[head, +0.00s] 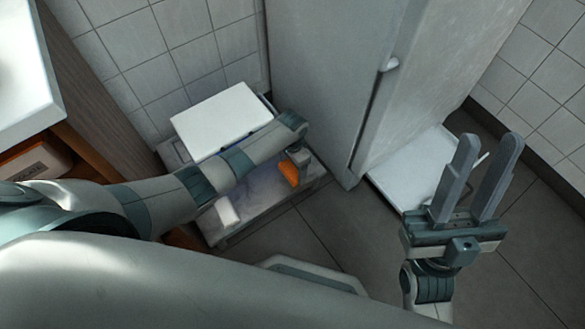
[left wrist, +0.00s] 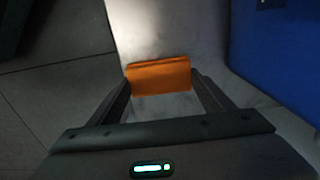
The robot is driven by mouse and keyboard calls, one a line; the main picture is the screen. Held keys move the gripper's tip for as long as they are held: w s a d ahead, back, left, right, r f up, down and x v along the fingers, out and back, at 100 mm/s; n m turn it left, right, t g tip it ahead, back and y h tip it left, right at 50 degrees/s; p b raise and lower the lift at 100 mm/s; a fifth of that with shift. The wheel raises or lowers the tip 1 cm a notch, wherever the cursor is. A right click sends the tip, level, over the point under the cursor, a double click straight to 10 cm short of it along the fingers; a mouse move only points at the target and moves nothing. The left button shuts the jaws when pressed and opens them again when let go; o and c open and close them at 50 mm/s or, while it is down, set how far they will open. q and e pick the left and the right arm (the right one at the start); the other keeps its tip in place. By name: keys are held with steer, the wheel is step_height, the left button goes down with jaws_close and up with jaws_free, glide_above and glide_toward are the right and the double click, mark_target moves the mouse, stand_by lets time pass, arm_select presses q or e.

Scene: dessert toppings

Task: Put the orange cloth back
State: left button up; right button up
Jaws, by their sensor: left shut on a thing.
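The orange cloth (left wrist: 158,78) is a small folded block between the two fingers of my left gripper (left wrist: 160,84) in the left wrist view. The gripper is shut on it. In the head view the cloth (head: 289,173) shows as a small orange patch below my left gripper (head: 297,162), over the low grey bench (head: 265,200). I cannot tell whether the cloth touches the bench surface. My right gripper (head: 481,178) is open and empty, at the right over the floor, with its fingers apart.
A white board (head: 222,120) lies at the back of the bench, and a small white item (head: 227,211) lies near its front left. A tall grey cabinet (head: 335,80) stands behind. A blue surface (left wrist: 285,50) is close in the left wrist view.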

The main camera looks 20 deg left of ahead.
arm_select(q)
steer(key=shift+f, duration=0.1)
steer(key=o, duration=1)
